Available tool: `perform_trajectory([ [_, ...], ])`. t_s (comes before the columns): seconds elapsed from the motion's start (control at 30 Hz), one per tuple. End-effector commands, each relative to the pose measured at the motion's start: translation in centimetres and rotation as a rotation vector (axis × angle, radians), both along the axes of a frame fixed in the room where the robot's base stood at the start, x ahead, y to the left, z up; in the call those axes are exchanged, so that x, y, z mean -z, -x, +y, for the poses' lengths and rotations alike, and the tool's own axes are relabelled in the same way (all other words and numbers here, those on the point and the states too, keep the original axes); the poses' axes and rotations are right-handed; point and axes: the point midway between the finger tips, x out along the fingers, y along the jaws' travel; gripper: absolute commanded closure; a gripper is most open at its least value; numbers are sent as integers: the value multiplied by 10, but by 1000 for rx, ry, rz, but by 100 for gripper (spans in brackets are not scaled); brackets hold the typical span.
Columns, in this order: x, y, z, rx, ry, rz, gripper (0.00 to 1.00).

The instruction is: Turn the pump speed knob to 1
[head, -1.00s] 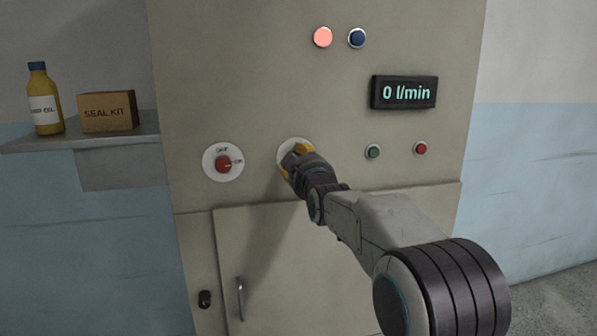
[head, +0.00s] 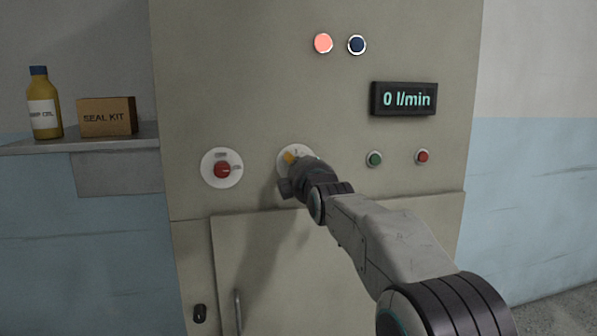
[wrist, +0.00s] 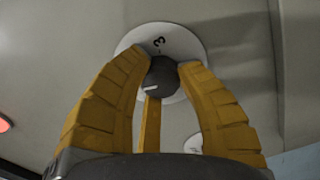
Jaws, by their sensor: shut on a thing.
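The pump speed knob (wrist: 160,78) is dark grey and round with a white pointer mark, seen in the wrist view. It sits on a white dial plate (wrist: 130,40) where a "3" shows; other numbers are hidden. The pointer mark is at the knob's left side in that view, away from the "3". My gripper (wrist: 167,72) has its yellow fingers closed around the knob. In the head view my gripper (head: 291,161) is at the dial plate (head: 284,150) and hides the knob. The display (head: 403,99) reads 0 l/min.
A red selector switch (head: 222,170) is left of the dial. A green button (head: 375,159) and a red button (head: 422,157) are to its right. A lit pink lamp (head: 323,43) and a dark blue lamp (head: 357,44) are above. A shelf (head: 120,138) holds a bottle and box.

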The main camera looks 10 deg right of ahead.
Motion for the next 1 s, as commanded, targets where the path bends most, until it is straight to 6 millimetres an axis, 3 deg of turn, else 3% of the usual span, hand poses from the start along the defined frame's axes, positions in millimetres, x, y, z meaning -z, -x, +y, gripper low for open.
perform_trajectory([
  [0.4,-2,0,0,1,235,-6,100],
  [1.0,-2,0,0,1,293,-6,100],
])
